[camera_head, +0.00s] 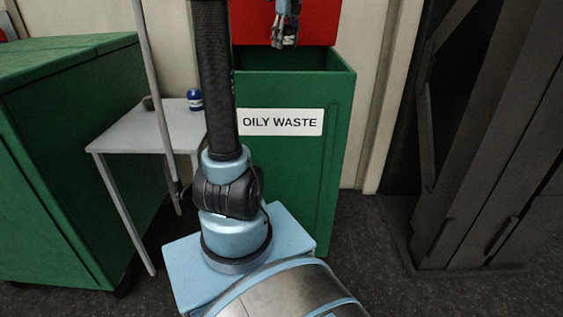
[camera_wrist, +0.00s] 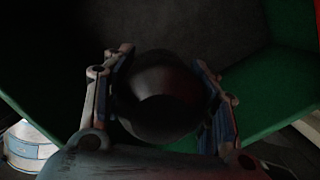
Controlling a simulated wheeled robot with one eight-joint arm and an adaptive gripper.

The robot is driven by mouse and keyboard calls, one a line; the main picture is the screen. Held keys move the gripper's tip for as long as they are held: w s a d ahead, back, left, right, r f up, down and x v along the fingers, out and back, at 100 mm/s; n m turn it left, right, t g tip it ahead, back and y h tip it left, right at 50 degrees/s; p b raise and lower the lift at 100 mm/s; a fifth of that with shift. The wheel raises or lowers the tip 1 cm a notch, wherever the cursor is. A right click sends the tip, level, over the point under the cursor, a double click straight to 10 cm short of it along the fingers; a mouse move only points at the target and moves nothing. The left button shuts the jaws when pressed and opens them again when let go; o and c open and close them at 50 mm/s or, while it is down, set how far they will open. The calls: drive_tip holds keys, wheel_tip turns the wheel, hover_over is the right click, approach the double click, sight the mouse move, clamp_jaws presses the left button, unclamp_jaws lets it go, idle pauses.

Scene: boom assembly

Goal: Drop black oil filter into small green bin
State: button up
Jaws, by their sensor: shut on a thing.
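The black oil filter (camera_wrist: 163,95) is a dark round shape between the two fingers in the wrist view. My gripper (camera_wrist: 165,110) is shut on it from both sides. In the head view my gripper (camera_head: 284,40) hangs fingers down over the open top of the green bin (camera_head: 300,185), which is labelled OILY WASTE. The filter is hard to make out there. In the wrist view the bin's green walls (camera_wrist: 265,105) flank the filter, with its dark inside beyond. The bin's bottom is too dark to read.
A red panel (camera_head: 315,20) stands behind the bin. A small table (camera_head: 135,138) to the left holds a blue can (camera_head: 195,99) and a small dark object (camera_head: 148,103). A large green cabinet (camera_head: 60,150) is at far left, dark metal framework (camera_head: 490,150) at right.

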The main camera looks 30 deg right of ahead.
drive_tip(key=shift+f, duration=0.7)
drive_tip(key=shift+a, duration=0.1)
drive_tip(key=o, duration=1.4)
drive_tip(key=shift+s, duration=0.1)
drive_tip(key=shift+c, duration=0.2)
drive_tip(key=shift+r, duration=0.1)
drive_tip(key=r, duration=0.4)
drive_tip(key=s+r, duration=0.1)
drive_tip(key=r, duration=0.6)
drive_tip(key=shift+s+d+r, duration=0.2)
drive_tip(key=shift+s+r, duration=0.05)
drive_tip(key=shift+r, duration=0.05)
drive_tip(key=shift+s, duration=0.1)
